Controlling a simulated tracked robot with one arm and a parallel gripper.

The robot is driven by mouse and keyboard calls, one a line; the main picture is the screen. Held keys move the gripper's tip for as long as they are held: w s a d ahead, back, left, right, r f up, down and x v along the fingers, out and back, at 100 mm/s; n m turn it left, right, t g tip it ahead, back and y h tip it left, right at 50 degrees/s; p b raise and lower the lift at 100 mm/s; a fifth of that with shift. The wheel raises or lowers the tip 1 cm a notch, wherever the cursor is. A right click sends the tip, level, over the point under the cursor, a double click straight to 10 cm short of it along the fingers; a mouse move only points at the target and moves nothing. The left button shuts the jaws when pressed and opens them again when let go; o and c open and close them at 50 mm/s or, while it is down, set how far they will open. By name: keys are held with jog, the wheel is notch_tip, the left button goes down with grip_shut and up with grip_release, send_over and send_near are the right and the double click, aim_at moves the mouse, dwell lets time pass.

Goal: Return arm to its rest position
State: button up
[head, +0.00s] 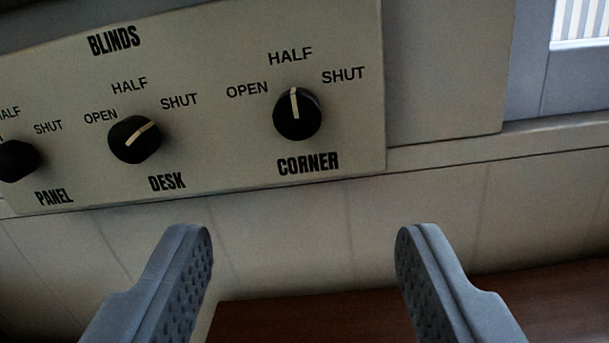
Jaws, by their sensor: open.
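My gripper (304,245) is open and empty, its two grey fingers spread wide at the bottom of the head view. It is below the blinds control panel (225,130) in the picture and holds none of its knobs. The CORNER knob (297,114) is black, and its pale pointer stands nearly straight up, toward HALF. The DESK knob (134,139) has its pointer tilted up and right, toward SHUT. The PANEL knob (17,160) is cut off at the left edge, and I cannot tell its setting. The rest of my arm is not in view.
Pale wall panelling (290,235) runs below the control panel. A brown wooden surface (310,318) lies at the bottom, between and beyond the fingers. A window with blinds (580,20) shows at the top right. The space between the fingers is clear.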

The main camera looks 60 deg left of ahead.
jog(key=w+d+r+m+t+h+b, duration=0.25)
jog(key=d+r+h, duration=0.25)
jog(key=d+r, duration=0.65)
jog(key=w+d+r+m+t+h+b, duration=0.2)
jog(key=w+d+r+t+h+b, duration=0.3)
jog(key=d+r, duration=0.65)
jog(key=s+d+r+m+g+h+b, duration=0.1)
jog(key=s+d+r, duration=0.3)
jog(key=s, duration=0.4)
jog(key=s+d+r+m+g+h+b, duration=0.1)
jog(key=s+d+r+b, duration=0.1)
jog(key=s+r, duration=0.3)
jog(key=s+d+r+m+g+h+b, duration=0.1)
jog(key=s+d+r, duration=0.3)
jog(key=s, duration=0.8)
jog(key=shift+d+r+m+g+h+b, duration=0.25)
jog(key=shift+d+m+g+h+b, duration=0.15)
jog(key=shift+d+h+b, duration=0.3)
jog(key=shift+d, duration=0.1)
jog(key=shift+c, duration=0.2)
jog(key=c, duration=0.3)
